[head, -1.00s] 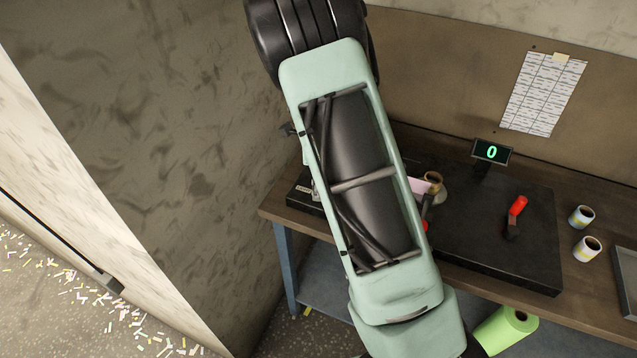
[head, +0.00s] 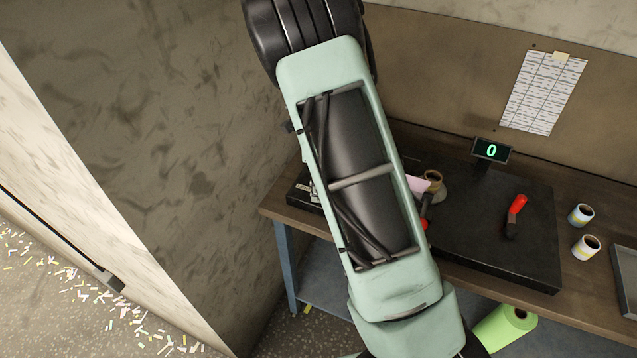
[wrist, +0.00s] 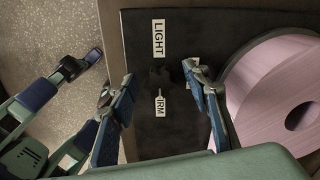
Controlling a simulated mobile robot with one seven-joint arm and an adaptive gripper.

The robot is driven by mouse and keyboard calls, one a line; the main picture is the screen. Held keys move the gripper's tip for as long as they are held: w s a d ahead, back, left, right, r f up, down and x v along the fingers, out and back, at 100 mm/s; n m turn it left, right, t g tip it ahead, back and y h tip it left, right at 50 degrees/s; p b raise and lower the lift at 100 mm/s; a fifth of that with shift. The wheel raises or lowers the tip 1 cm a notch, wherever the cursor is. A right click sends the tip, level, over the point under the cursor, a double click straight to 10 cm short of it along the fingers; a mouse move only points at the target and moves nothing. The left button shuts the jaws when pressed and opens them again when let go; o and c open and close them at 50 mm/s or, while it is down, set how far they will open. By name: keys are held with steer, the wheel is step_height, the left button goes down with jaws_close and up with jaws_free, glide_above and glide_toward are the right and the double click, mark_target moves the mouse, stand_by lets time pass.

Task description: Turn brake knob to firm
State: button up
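The brake knob (wrist: 160,76) is a small dark knob on a black panel (wrist: 205,24) in the wrist view. The knob's pointing direction is hard to make out, dark on dark. My gripper (wrist: 157,70) is open, its two blue-padded fingers on either side of the knob, with gaps visible. In the head view my arm covers the knob.
A large pink roll (wrist: 270,92) sits close to the right finger. In the head view, a display reading 0 (head: 491,151), a red-handled tool (head: 516,216) and two small rolls (head: 581,215) (head: 586,247) are on the bench.

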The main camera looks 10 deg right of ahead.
step_height(320, 180, up, 12)
stand_by(0.6)
